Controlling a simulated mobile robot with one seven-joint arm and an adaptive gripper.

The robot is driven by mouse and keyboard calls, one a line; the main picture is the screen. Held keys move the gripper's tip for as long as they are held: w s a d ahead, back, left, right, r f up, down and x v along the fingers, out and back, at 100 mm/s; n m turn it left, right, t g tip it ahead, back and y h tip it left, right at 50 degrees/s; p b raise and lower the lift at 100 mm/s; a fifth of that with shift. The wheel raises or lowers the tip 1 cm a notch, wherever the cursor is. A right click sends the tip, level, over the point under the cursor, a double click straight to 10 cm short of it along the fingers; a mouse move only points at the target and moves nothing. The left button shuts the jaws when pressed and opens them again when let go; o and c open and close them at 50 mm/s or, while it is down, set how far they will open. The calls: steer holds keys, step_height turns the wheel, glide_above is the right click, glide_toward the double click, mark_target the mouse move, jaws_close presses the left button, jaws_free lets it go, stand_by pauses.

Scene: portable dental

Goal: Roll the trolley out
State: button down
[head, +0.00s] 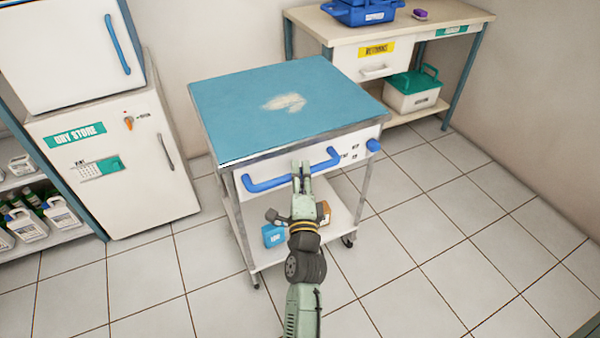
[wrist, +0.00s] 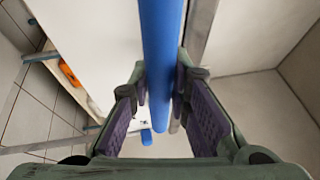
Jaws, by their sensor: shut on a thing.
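The trolley (head: 235,105) has a blue top with a pale worn patch and a white front panel with a blue bar handle (head: 268,184). It stands on castors in the middle of the head view. My gripper (head: 301,172) is at the handle, its fingers on either side of the bar and shut on it. In the wrist view the blue handle (wrist: 162,60) runs between the two purple-padded fingers. A blue box (head: 273,235) and an orange-brown item (head: 324,212) sit on the trolley's lower shelf, partly hidden by my arm.
A white cabinet labelled DRY STORE (head: 120,165) stands left of the trolley, beside a bottle shelf (head: 40,215). A bench (head: 310,22) with a blue crate (head: 362,10) and a green-lidded box (head: 414,90) stands behind right. Tiled floor (head: 450,230) is clear at right and in front.

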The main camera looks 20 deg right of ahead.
steer(key=shift+s+d+f, duration=0.1)
steer(key=shift+s, duration=0.1)
steer(key=c, duration=1.5)
jaws_free()
